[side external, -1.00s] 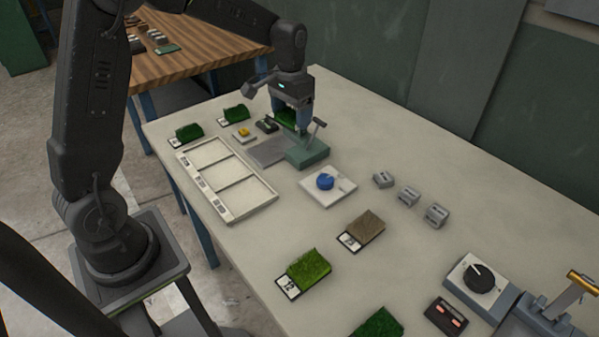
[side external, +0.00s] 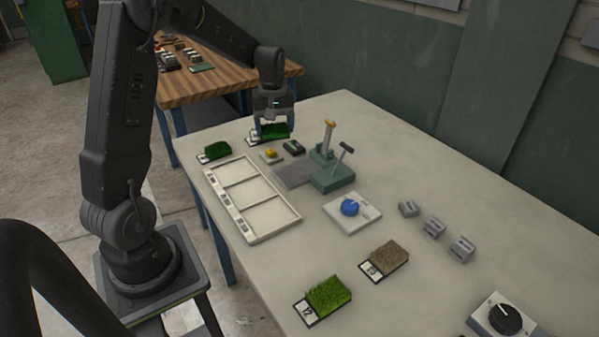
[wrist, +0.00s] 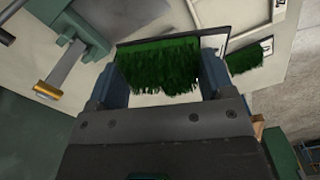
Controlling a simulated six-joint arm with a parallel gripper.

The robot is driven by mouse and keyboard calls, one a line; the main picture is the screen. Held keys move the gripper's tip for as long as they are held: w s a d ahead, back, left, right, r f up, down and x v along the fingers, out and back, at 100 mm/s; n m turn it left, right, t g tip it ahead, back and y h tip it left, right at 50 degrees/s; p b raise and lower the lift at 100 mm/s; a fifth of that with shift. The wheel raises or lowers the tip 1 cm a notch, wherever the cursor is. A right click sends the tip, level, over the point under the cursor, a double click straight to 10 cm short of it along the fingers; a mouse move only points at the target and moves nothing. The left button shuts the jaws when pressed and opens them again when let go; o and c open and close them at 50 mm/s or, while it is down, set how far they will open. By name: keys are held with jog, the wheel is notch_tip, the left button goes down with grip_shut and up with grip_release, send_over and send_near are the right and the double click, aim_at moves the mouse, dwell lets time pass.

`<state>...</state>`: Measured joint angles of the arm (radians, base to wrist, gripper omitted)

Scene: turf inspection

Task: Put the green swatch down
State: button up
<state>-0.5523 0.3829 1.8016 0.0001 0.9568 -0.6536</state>
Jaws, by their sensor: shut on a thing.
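My gripper (side external: 273,130) is at the far left end of the pale table, pointing down and shut on the green swatch. The dark green turf (wrist: 158,68) shows between both fingers in the wrist view. In the side view the green (side external: 275,131) shows low between the fingers, with a white label card (side external: 253,140) at its left. I cannot tell whether the held swatch touches what is below it. Another dark green swatch (side external: 216,150) lies nearer, also visible in the wrist view (wrist: 245,59).
A white divided frame (side external: 298,217) lies in front. A yellow-topped block (side external: 269,156), a small dark item (side external: 294,147) and green lever devices (side external: 333,178) stand to the right. A blue-knob plate (side external: 349,208), brown swatch (side external: 388,256) and bright green swatch (side external: 328,295) lie further along.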

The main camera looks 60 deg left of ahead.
jog(key=a+n, duration=0.1)
jog(key=s+a+n, duration=0.2)
jog(key=n, duration=0.1)
jog(key=shift+s+a+f, duration=0.2)
jog(key=shift+a+f, duration=0.1)
jog(key=shift+a, duration=0.05)
send_over(304, 170)
notch_tip(304, 170, down, 7)
jog(key=shift+a+f, duration=0.1)
jog(key=shift+f, duration=1.75)
jog(key=shift+f, duration=0.25)
jog(key=o, duration=0.9)
jog(key=shift+r, duration=0.1)
jog(key=shift+o, duration=0.2)
